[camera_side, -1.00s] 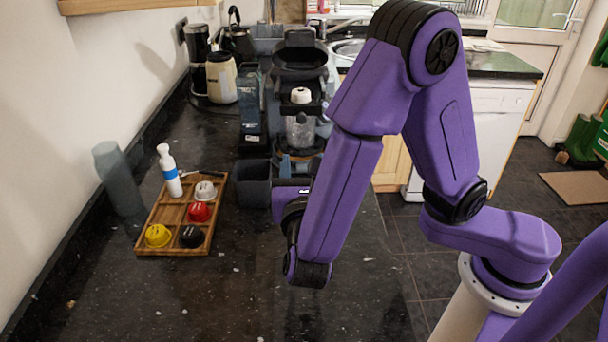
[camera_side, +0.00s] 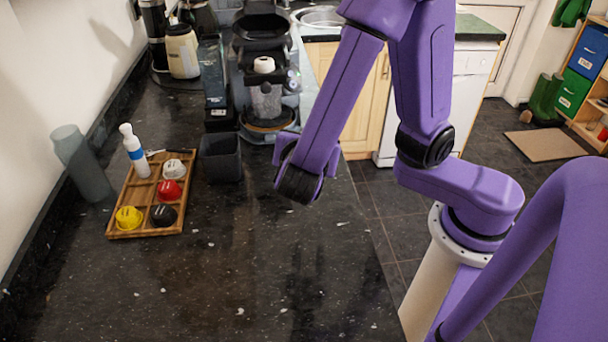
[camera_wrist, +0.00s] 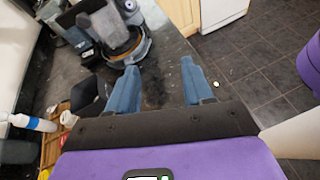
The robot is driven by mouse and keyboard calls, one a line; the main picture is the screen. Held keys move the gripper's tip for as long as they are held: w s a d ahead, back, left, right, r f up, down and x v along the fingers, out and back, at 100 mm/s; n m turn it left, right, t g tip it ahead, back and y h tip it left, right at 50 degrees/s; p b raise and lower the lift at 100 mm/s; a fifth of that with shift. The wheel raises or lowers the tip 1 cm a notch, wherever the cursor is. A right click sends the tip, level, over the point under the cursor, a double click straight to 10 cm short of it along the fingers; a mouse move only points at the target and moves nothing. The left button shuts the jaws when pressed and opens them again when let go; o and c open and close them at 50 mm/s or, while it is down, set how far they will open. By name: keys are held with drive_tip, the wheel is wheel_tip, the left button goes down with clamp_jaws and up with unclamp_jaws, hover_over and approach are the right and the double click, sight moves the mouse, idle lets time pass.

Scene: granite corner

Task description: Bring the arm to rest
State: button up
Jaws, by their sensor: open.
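My purple arm reaches over the dark granite counter (camera_side: 240,260), with its wrist end above the counter's right part in the side view. My gripper (camera_wrist: 158,82) shows in the wrist view as two blue fingers spread wide apart. Only dark counter shows between the fingers, and they hold nothing. In the side view the fingers are hidden behind the wrist. The black coffee machine (camera_side: 265,35) stands beyond the wrist. In the wrist view the machine (camera_wrist: 105,25) is ahead of the left finger.
A wooden tray (camera_side: 125,222) holds yellow, black, red and white pieces. A white bottle (camera_side: 135,155) with a blue band and a grey cylinder (camera_side: 82,168) stand near the wall. A dark square bin (camera_side: 220,160) stands between tray and wrist. The front counter is clear.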

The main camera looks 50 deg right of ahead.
drive_tip(key=s+d+f+m+g+y, duration=0.1)
drive_tip(key=s+d+m+g+y, duration=0.1)
drive_tip(key=s+m+y, duration=0.3)
drive_tip(key=s+d+f+m+g+y, duration=0.1)
drive_tip(key=s+d+m+g+y, duration=0.1)
drive_tip(key=s+m+g+y, duration=0.3)
drive_tip(key=s+y, duration=0.2)
drive_tip(key=s, duration=0.2)
drive_tip(key=shift+d, duration=0.25)
